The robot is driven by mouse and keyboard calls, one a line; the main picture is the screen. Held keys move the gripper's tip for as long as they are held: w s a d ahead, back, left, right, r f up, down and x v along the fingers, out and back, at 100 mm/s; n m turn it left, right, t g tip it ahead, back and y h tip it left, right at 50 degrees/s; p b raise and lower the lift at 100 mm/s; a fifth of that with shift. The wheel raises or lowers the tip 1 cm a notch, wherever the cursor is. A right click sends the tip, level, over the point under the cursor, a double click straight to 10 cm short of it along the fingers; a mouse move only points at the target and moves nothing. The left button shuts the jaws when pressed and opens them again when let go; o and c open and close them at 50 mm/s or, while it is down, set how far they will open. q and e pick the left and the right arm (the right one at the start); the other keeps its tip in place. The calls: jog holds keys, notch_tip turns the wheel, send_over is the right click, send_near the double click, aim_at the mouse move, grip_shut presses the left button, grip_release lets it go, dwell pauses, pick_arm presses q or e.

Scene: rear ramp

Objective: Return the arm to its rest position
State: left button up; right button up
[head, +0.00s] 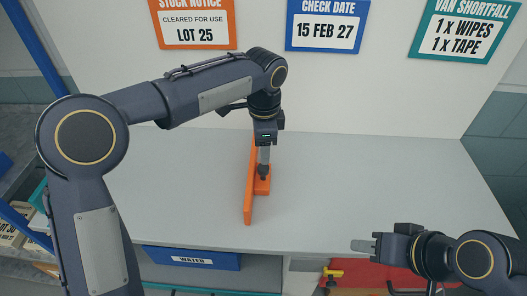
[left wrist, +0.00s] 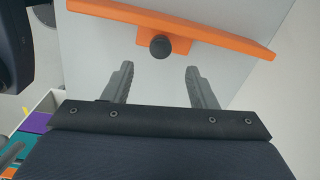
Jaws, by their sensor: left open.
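My left gripper (head: 264,162) points down over the grey table, with its arm reaching in from the left. In the left wrist view, its two fingers (left wrist: 160,69) are apart with nothing between them. An orange bar-shaped piece (head: 249,190) with a dark round knob (head: 263,172) lies on the table just below. In the left wrist view, the orange piece (left wrist: 217,38) and its knob (left wrist: 160,47) are just beyond the fingertips, and the knob looks clear of both. My right gripper (head: 365,246) is at the table's front right, seen side-on; its finger gap is unclear.
The grey table (head: 370,185) is otherwise bare. A blue WATER bin (head: 191,258) sits below its front edge. A red surface with a yellow-handled item (head: 333,273) is near my right arm. A white wall with signs (head: 325,25) stands behind.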

dwell(0.4)
pick_arm(q)
jog(key=shift+s+a+r, duration=0.1)
jog(key=shift+a+r, duration=0.15)
jog(key=shift+a, duration=0.05)
jog(key=s+a+r+n+t+h, duration=0.1)
jog(key=s+a+r+n, duration=0.1)
jog(key=s+a+n, duration=0.45)
jog(key=s+a+r+n+t+h, duration=0.1)
jog(key=s+a+r, duration=0.15)
jog(key=a, duration=0.65)
jog(key=s+a+f+n+t+h, duration=0.1)
jog(key=s+a+f+n, duration=0.1)
jog(key=s+n, duration=0.3)
jog(key=s+a+f+n+t, duration=0.2)
jog(key=s+n, duration=0.4)
jog(key=s, duration=0.6)
notch_tip(320, 180, down, 2)
jog(key=shift+a+f+h, duration=0.1)
jog(key=shift+a+h, duration=0.3)
jog(key=shift+a, duration=0.3)
